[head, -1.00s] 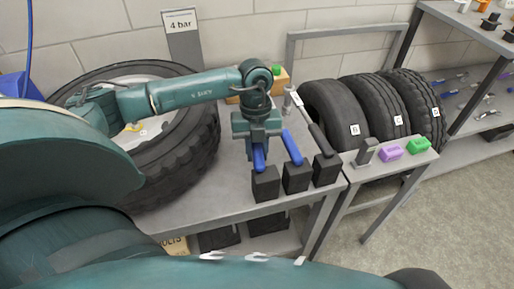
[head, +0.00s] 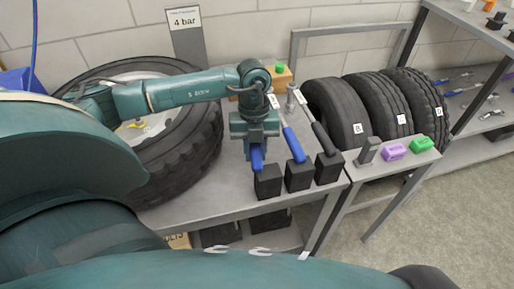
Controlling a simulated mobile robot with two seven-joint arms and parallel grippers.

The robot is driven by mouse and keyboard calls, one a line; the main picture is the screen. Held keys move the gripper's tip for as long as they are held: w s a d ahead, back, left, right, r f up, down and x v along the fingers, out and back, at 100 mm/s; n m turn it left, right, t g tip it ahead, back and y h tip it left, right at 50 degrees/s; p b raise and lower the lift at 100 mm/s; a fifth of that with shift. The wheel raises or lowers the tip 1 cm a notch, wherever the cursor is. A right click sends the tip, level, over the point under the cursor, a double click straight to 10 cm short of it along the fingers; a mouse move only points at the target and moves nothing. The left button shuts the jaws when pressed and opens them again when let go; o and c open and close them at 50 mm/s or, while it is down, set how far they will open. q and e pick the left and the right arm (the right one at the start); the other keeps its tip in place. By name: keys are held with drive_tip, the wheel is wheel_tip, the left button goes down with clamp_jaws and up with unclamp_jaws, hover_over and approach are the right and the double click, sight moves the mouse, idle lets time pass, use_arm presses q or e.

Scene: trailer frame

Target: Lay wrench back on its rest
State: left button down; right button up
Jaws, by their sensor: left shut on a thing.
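My left gripper (head: 255,140) points down over the bench and is shut on a wrench with a blue handle (head: 257,158). The wrench's head is hidden behind the gripper. The handle's lower end is at the black rest block (head: 268,182) on the left; I cannot tell whether it touches. A second blue-handled wrench (head: 294,146) lies with its handle at the middle black block (head: 299,175). A black-handled wrench (head: 323,138) lies with its handle at the right block (head: 329,168). My right gripper is not in view.
A large tyre (head: 190,150) lies on the bench (head: 215,198) behind my left arm. Several tyres (head: 335,112) stand at the right. A "4 bar" sign (head: 184,20) stands at the back.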

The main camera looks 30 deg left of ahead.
use_arm(q)
drive_tip(key=c, duration=1.1)
unclamp_jaws()
